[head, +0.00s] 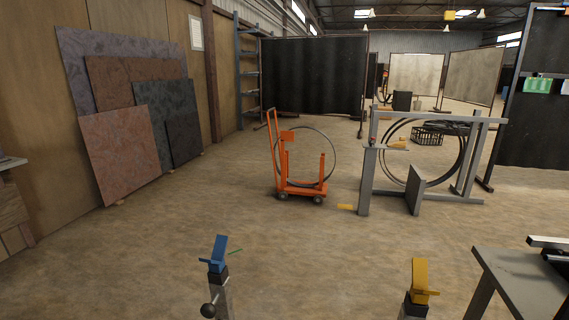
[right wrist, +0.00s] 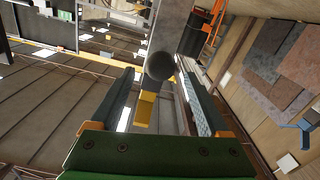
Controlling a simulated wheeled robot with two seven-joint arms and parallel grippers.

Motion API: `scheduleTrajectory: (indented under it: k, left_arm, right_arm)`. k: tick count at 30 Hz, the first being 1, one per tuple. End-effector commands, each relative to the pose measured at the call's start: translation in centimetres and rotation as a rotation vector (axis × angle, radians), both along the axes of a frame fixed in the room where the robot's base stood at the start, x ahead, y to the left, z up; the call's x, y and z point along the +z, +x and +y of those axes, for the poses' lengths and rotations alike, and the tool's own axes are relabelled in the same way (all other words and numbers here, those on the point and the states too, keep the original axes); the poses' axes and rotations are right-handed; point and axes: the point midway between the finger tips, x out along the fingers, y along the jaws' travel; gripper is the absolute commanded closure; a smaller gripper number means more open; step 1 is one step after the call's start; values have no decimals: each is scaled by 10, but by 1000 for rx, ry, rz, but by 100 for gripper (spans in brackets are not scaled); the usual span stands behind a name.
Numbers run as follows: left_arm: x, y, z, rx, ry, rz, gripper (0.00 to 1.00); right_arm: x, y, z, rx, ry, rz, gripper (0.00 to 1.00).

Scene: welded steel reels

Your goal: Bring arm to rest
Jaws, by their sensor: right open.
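In the right wrist view my right gripper (right wrist: 158,76) is open, with its two dark fingers spread apart. A black ball knob (right wrist: 160,65) on a grey post and a yellow clamp-like piece (right wrist: 146,106) show between the fingers. I cannot tell how far beyond the fingertips they are. In the head view a yellow piece (head: 420,276) stands on a post at the bottom right. A blue piece (head: 218,252) stands on a post with a black ball knob (head: 208,310) at the bottom left. Neither gripper shows in the head view.
An orange cart (head: 300,188) with a steel hoop stands mid-floor. A grey frame (head: 364,190) with a large ring stands right of it. A dark table (head: 510,285) is at the lower right. Stone slabs (head: 118,155) lean on the left wall.

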Motion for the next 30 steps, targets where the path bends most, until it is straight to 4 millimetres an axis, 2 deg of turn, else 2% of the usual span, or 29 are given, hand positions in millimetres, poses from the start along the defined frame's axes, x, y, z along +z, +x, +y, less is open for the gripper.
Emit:
scheduleTrajectory:
  k: [8, 10, 11, 14, 15, 17, 18, 20, 21, 24, 25, 27, 30]
  left_arm:
    - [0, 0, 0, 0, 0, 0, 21]
    - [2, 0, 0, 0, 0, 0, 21]
    - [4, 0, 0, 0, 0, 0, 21]
    - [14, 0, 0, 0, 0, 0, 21]
    - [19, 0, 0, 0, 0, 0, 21]
    - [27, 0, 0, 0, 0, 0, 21]
    - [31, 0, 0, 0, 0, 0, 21]
    - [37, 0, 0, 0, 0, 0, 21]
    - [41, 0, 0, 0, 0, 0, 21]
    - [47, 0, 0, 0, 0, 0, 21]
    - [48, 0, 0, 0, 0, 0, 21]
    - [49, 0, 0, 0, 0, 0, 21]
    - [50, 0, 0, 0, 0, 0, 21]
  right_arm:
    - [-1, -2, 1, 0, 0, 0, 21]
    - [-8, -3, 4, 8, 10, 28, 21]
    - [-17, -4, 7, 16, 21, 58, 21]
    - [-72, -20, 30, 67, 80, 255, 21]
    - [-104, -36, 44, 95, 111, 376, 21]
    - [-154, -72, 65, 137, 151, 579, 21]
    - [-183, -102, 76, 160, 170, 713, 21]
    - [-218, -151, 89, 187, 187, 907, 21]
    - [-236, -185, 93, 198, 191, 1026, 21]
    - [-262, -259, 95, 209, 184, 1265, 21]
    - [-266, -276, 94, 211, 179, 1319, 21]
    - [-271, -307, 92, 211, 169, 1413, 21]
    - [-274, -326, 89, 208, 161, 1473, 21]
